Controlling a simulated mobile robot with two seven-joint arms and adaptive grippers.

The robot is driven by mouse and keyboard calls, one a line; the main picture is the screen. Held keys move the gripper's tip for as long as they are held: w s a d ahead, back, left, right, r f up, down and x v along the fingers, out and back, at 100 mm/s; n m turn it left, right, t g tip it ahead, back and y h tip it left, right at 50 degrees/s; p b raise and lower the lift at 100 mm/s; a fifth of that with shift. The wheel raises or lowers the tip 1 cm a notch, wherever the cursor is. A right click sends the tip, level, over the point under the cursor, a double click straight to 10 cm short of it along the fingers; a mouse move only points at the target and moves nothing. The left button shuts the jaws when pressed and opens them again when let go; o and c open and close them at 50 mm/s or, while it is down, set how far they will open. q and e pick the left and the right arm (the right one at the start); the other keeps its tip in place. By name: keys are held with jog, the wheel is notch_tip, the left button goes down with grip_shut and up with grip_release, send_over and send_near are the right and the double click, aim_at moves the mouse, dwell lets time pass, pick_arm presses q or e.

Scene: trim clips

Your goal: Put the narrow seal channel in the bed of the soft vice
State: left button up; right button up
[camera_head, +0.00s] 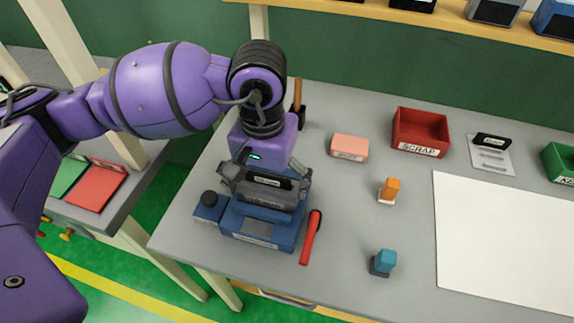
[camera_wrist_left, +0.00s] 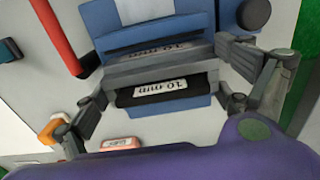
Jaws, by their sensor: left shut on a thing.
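The blue soft vice (camera_head: 262,232) stands near the table's front left, with a round black knob at its left. My left gripper (camera_head: 267,190) is over it, its fingers spread wide and shut on the two ends of a grey and black channel (camera_head: 268,182) with a white label. In the left wrist view this channel (camera_wrist_left: 130,97) lies between the fingertips, and its label reads "10 mm". The vice (camera_wrist_left: 115,42) is directly behind it there. The vice bed is mostly hidden, so I cannot tell whether the channel touches it. My right gripper is not in view.
A red-handled tool (camera_head: 311,238) lies close right of the vice, and a hammer (camera_head: 298,105) lies behind. A pink block (camera_head: 350,147), orange piece (camera_head: 389,190), teal piece (camera_head: 383,262) and red scrap bin (camera_head: 420,128) stand to the right. A white sheet (camera_head: 510,240) lies farther right.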

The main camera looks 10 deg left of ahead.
pick_arm(q)
jog(key=o, duration=0.9)
jog(key=shift+f, duration=0.15)
notch_tip(320, 180, up, 12)
jog(key=shift+r, duration=0.2)
